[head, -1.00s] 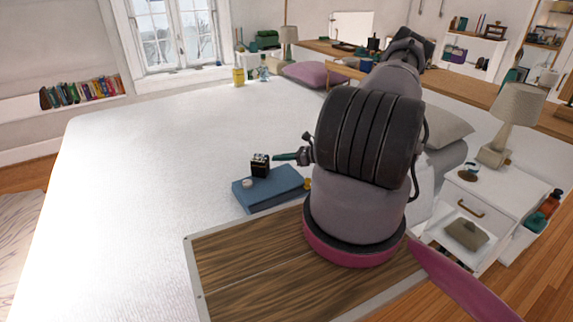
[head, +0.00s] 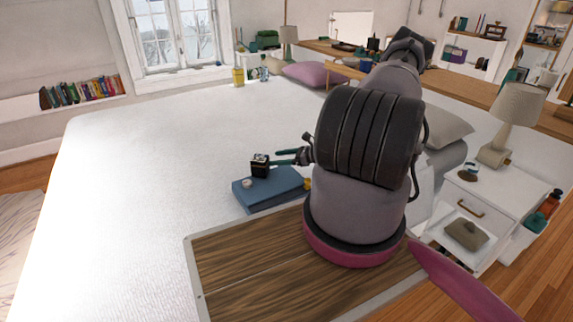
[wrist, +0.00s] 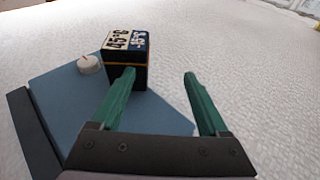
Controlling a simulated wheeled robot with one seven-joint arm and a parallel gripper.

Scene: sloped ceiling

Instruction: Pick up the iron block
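A small dark block (head: 260,165) with a printed white top stands on the blue book-like slab (head: 262,197) on the bed; I take it as the iron block. In the wrist view the block (wrist: 128,68) shows "45°C" markings and an orange line. My gripper (head: 276,157) is open, its two green fingers pointing at the block from the right in the head view. In the wrist view the gripper (wrist: 158,75) has the left finger overlapping the block's lower front, and the right finger clear of it. The gap between the fingers is empty. Contact cannot be told.
A small white round thing (wrist: 89,63) lies on the slab beside the block. A small yellow thing (head: 307,183) is at the slab's right end. The white bed (head: 150,180) is clear around. A lamp (head: 512,120) stands on the white nightstand (head: 500,195) at right.

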